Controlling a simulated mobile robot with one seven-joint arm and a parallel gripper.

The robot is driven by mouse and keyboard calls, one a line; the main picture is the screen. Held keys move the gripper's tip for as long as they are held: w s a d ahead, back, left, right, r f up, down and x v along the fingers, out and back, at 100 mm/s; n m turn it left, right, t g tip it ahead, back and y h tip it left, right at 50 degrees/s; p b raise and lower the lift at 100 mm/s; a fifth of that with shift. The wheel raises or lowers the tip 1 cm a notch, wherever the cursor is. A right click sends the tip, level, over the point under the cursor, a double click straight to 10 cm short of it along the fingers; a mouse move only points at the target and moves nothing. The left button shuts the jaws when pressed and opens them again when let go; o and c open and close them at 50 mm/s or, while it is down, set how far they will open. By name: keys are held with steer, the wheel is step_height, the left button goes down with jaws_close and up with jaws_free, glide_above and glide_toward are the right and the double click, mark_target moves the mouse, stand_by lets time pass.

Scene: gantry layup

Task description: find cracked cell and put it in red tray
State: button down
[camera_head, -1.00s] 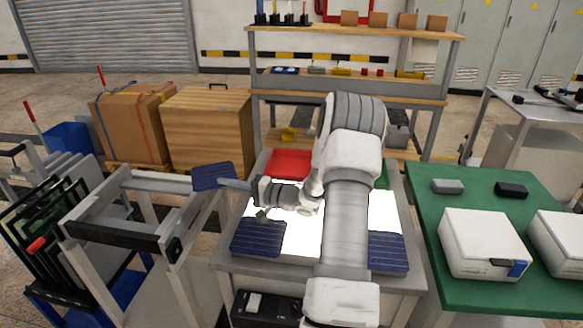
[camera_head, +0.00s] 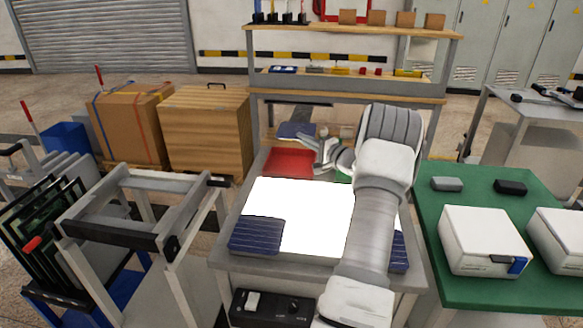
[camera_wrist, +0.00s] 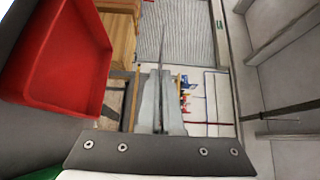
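My gripper (camera_head: 318,150) is shut on a dark blue cell (camera_head: 296,130), held above the far edge of the red tray (camera_head: 289,162). In the wrist view the cell (camera_wrist: 163,50) shows edge-on as a thin strip between the two fingers (camera_wrist: 160,100). The red tray (camera_wrist: 62,55) lies to the left there, and its visible inside is empty. Another blue cell (camera_head: 257,236) lies at the front left of the lit white panel (camera_head: 300,212). A further cell (camera_head: 399,252) at the front right is mostly hidden by my arm. No crack can be made out at this size.
A sliver of a green tray (camera_head: 345,175) shows beside my arm. A shelf bench (camera_head: 345,92) stands behind the lit table. A grey frame rack (camera_head: 120,225) stands left, and a green table (camera_head: 490,190) with white boxes stands right.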

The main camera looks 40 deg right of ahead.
steer(key=shift+f+b, duration=2.2)
steer(key=shift+f, duration=0.4)
steer(key=c, duration=1)
jaws_free()
steer(key=shift+s, duration=0.15)
steer(key=s+p, duration=0.3)
steer(key=s, duration=1.4)
steer(key=shift+s+r, duration=0.1)
